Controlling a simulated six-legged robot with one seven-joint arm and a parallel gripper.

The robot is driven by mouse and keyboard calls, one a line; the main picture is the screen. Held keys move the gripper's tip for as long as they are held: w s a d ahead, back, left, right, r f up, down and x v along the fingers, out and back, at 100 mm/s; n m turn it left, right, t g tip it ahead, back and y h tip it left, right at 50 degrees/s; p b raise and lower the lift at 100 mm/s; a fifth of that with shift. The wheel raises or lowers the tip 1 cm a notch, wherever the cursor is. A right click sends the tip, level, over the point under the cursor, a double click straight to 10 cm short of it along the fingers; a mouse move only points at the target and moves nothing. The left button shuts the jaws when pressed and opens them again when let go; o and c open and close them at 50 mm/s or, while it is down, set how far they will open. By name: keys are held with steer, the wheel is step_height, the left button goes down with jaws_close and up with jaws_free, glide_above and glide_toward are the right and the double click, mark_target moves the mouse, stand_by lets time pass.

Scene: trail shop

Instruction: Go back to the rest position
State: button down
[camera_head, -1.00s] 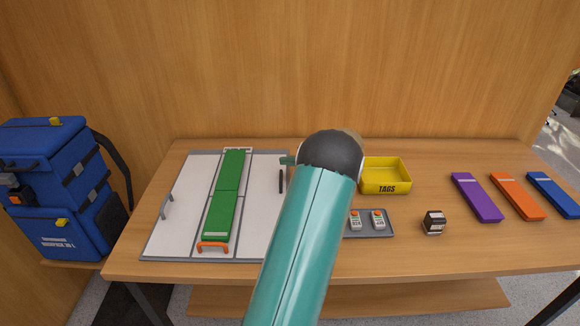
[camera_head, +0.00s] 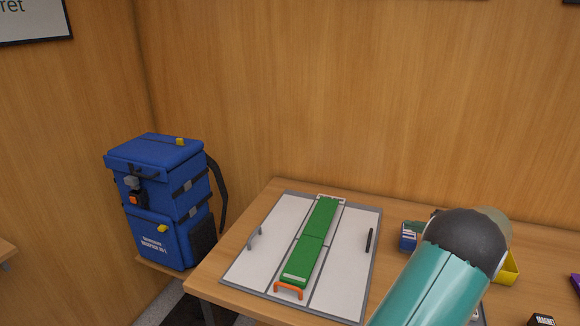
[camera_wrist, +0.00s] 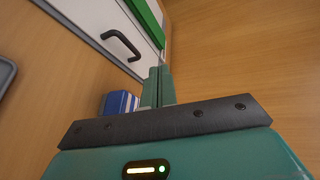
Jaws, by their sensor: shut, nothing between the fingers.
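My gripper (camera_wrist: 160,72) is in the wrist view, with its two teal fingers together and nothing between them. The fingers point toward the white board. In the head view my arm's teal link and dark joint are at the lower right and hide most of the gripper. The task names no object.
A white board (camera_head: 342,275) with a green strip (camera_head: 314,240) and handles lies on the wooden table (camera_head: 222,275). A small blue item (camera_head: 408,240) sits beside my arm; a similar blue item (camera_wrist: 120,103) shows near my fingers. A blue backpack (camera_head: 165,205) stands left.

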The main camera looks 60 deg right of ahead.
steer(key=w+a+r+n+g+y, duration=0.1)
steer(key=w+a+r+n+y, duration=0.15)
steer(key=w+a, duration=0.55)
steer(key=w+a+r+n+g+y, duration=0.2)
steer(key=w+a+r, duration=0.15)
steer(key=w, duration=0.75)
steer(key=w+a+r+n+g+y, duration=0.1)
steer(key=w+a+r+n+y, duration=0.1)
steer(key=w+a, duration=0.6)
steer(key=w+a+r+n+g, duration=0.1)
steer(key=w+a+n+g, duration=0.1)
steer(key=w+a, duration=0.45)
steer(key=w+a+r+n+g, duration=0.2)
steer(key=w+a+n, duration=0.15)
steer(key=a, duration=0.65)
steer(key=s+a+n+h, duration=0.1)
steer(key=s+a+n, duration=0.1)
steer(key=a, duration=0.7)
steer(key=s+a+n, duration=0.3)
steer(key=a+n, duration=0.2)
steer(key=a, duration=0.5)
steer(key=s+a+n+h, duration=0.1)
steer(key=s+a+n, duration=0.1)
steer(key=a, duration=0.7)
steer(key=shift+s+a+f+n+g+h, duration=0.15)
steer(key=shift+s+a+n+g+h, duration=0.2)
steer(key=shift+n, duration=0.45)
steer(key=shift+d, duration=0.15)
